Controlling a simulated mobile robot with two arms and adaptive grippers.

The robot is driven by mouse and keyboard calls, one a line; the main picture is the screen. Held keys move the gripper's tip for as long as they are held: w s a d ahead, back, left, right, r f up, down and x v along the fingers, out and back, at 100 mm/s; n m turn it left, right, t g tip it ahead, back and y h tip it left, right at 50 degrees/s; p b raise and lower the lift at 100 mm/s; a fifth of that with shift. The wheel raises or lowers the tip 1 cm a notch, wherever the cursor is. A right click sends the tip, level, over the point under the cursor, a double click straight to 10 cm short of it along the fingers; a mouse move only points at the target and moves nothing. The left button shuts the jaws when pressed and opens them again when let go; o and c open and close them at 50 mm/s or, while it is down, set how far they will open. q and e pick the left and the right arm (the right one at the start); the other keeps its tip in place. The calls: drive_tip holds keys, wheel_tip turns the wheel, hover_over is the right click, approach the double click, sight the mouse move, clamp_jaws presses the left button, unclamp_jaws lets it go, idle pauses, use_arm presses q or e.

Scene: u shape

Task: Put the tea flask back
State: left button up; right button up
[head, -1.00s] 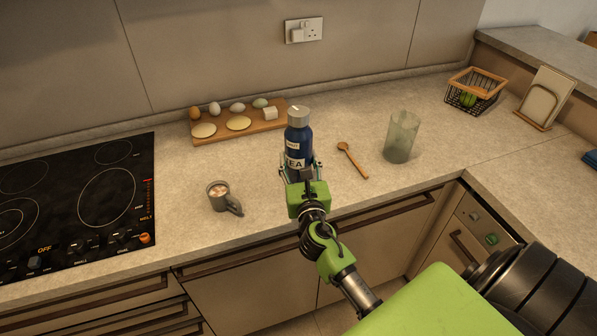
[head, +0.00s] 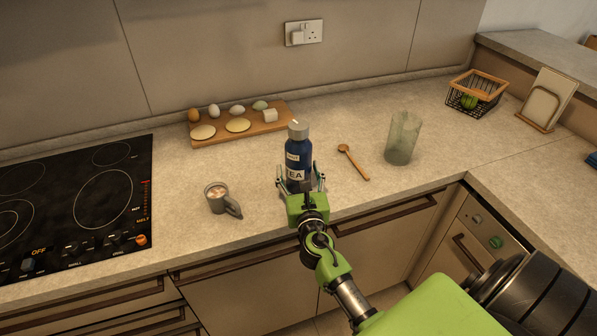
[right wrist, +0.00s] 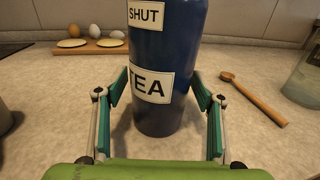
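The tea flask (head: 297,155) is blue with a grey cap and white labels, and stands upright on the counter. In the right wrist view the flask (right wrist: 168,60) shows labels reading "SHUT" and "TEA". My right gripper (head: 301,181) is in front of the flask. In the right wrist view its fingers (right wrist: 161,108) are spread, one on each side of the flask's lower part, with visible gaps, so it is open. My left gripper is not in view.
A mug (head: 222,199) stands left of the flask, and a wooden spoon (head: 353,162) and a glass jar (head: 402,138) stand or lie to the right. An egg board (head: 262,128) is behind. The hob (head: 75,210) is at left, a wire basket (head: 474,93) at far right.

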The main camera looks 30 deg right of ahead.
drive_tip(key=shift+s+r, duration=0.1)
drive_tip(key=shift+r, duration=0.1)
drive_tip(key=b+v, duration=0.1)
drive_tip(key=v, duration=1)
drive_tip(key=shift+b, duration=0.35)
drive_tip(key=shift+s+a, duration=0.25)
drive_tip(key=shift+s, duration=0.15)
